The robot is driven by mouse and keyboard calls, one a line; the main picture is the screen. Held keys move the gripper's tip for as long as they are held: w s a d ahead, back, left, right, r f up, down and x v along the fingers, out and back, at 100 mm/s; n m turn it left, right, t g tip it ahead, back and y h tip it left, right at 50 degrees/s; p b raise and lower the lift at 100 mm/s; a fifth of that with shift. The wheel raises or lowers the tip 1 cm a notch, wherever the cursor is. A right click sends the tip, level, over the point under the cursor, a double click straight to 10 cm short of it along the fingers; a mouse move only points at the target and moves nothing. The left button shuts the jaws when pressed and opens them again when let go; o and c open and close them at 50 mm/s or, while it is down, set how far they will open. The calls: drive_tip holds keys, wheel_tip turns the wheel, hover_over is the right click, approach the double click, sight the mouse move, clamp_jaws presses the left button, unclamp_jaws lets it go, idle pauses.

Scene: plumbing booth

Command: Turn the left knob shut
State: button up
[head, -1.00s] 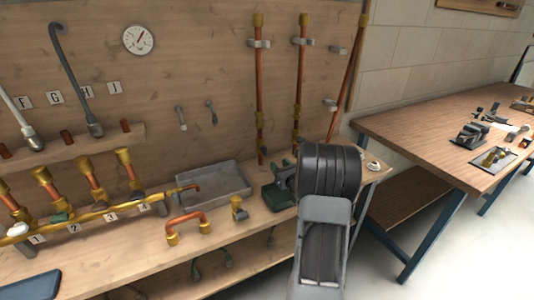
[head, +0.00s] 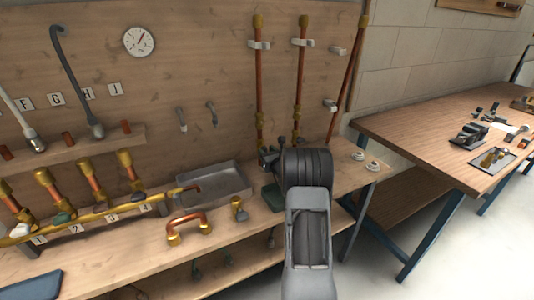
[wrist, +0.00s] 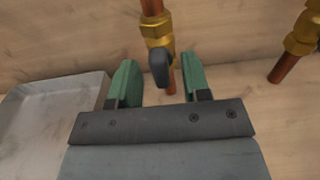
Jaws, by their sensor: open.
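In the wrist view, a dark rounded knob (wrist: 160,67) sits in front of a brass valve (wrist: 157,32) on a vertical copper pipe. I take it for the left pipe (head: 259,85) of the head view, where I cannot make the knob out. My gripper (wrist: 161,64) is open, with one green-padded finger on each side of the knob. Clear gaps show on both sides, and nothing is held. In the head view my gripper (head: 268,157) is partly hidden by the dark wrist, near the foot of the left pipe.
A second pipe with a brass fitting (wrist: 302,38) stands to the right in the wrist view. A grey metal tray (head: 215,187) lies to the left on the bench. A bent copper pipe (head: 188,222) and a small brass valve (head: 239,209) stand in front of it.

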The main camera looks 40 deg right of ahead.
clamp_jaws()
drive_tip(key=shift+m, duration=0.3)
drive_tip(key=m+b, duration=0.1)
drive_tip(key=m, duration=0.3)
drive_tip(key=shift+d+f+m+p, duration=0.1)
drive_tip(key=shift+m+p, duration=0.65)
drive_tip(key=shift+m, duration=2.55)
drive_tip(key=shift+d+f+m+p, duration=0.1)
drive_tip(key=shift+m+p, duration=0.65)
drive_tip(key=shift+m, duration=2.55)
